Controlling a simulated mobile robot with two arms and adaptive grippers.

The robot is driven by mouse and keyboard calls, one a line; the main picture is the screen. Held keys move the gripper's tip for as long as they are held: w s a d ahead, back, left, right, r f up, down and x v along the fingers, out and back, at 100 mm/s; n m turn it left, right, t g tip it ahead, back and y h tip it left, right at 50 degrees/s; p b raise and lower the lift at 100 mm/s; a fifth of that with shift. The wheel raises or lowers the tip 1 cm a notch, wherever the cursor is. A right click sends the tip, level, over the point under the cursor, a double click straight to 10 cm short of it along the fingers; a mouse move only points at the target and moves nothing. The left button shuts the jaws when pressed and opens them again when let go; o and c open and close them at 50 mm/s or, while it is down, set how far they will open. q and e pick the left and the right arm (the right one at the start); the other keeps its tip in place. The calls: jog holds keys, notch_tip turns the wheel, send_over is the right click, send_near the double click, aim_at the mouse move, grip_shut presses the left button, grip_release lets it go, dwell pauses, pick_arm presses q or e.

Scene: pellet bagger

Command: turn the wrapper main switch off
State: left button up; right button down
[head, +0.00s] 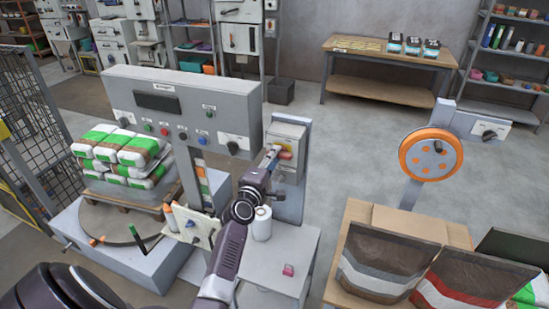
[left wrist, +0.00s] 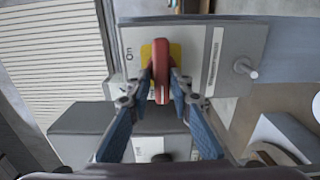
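The wrapper main switch is a red rotary handle (left wrist: 162,88) on a yellow plate (left wrist: 147,53), on the face of a grey box (left wrist: 200,85). In the left wrist view the handle lies along the picture's vertical, with "On" printed beside it to the left. In the head view the box (head: 288,132) stands right of the wrapper's control panel, and the switch is partly hidden by my gripper. My right gripper is not in view.
The wrapper panel (head: 182,108) with buttons and knobs is close left of my arm. A white roll (head: 262,223) and a small pink item (head: 288,270) are on the cabinet below. A pallet of bags (head: 120,155) stands left; an orange wheel (head: 430,154) and open bags (head: 385,260) are right.

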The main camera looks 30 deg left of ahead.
pick_arm(q)
jog(key=shift+o, duration=1.1)
jog(key=v, duration=1.2)
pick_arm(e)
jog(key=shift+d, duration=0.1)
pick_arm(q)
jog(key=shift+f, duration=0.1)
